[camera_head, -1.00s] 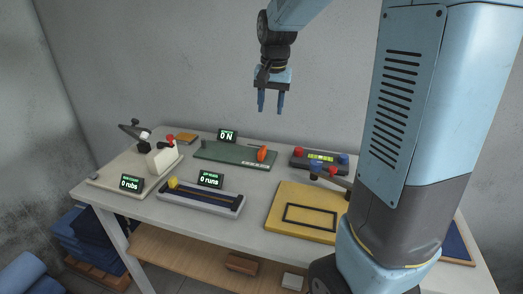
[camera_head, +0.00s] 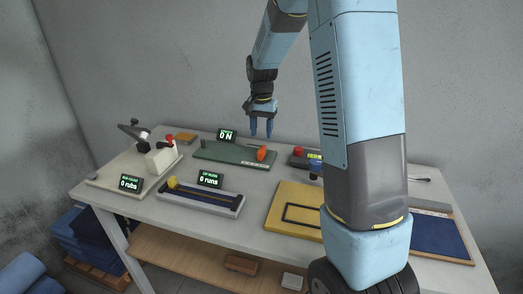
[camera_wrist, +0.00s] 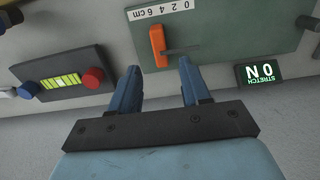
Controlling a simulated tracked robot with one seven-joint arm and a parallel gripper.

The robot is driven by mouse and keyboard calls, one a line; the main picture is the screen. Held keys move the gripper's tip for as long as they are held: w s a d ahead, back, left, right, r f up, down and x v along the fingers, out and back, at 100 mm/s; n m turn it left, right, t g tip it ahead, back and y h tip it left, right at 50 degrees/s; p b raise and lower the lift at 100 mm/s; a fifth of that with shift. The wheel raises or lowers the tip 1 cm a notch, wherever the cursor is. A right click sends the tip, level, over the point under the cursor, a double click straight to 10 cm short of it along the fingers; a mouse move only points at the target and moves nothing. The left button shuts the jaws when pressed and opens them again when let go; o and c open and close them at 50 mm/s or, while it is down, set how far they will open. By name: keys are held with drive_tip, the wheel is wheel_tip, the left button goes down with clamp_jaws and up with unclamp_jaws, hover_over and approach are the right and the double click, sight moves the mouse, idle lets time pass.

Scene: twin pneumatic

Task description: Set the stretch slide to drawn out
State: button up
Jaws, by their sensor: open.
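The stretch rig is a green plate (camera_head: 225,152) at the back of the table, with an orange slide handle (camera_head: 262,153) near its right end. In the wrist view the orange handle (camera_wrist: 158,46) stands upright at one end of a slot, beside a scale (camera_wrist: 161,10) marked 0 2 4 6 cm. The stretch display (camera_head: 227,135) reads 0 N. My gripper (camera_head: 262,134) is open and empty, above the back of the plate's right end. In the wrist view my gripper (camera_wrist: 160,78) has its fingers apart, with the handle beyond their tips and not touched.
A grey box (camera_wrist: 62,78) with red and blue knobs and a level vial lies beside the plate. A yellow board (camera_head: 290,207), a slider rig (camera_head: 205,197) with a yellow block, and a rub tester (camera_head: 140,165) stand on the table. A blue pad (camera_head: 437,236) lies at right.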

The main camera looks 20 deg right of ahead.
sight(262, 149)
wheel_tip(262, 149, down, 8)
drive_tip(key=shift+f, duration=0.1)
idle(0.4)
clamp_jaws()
idle(0.3)
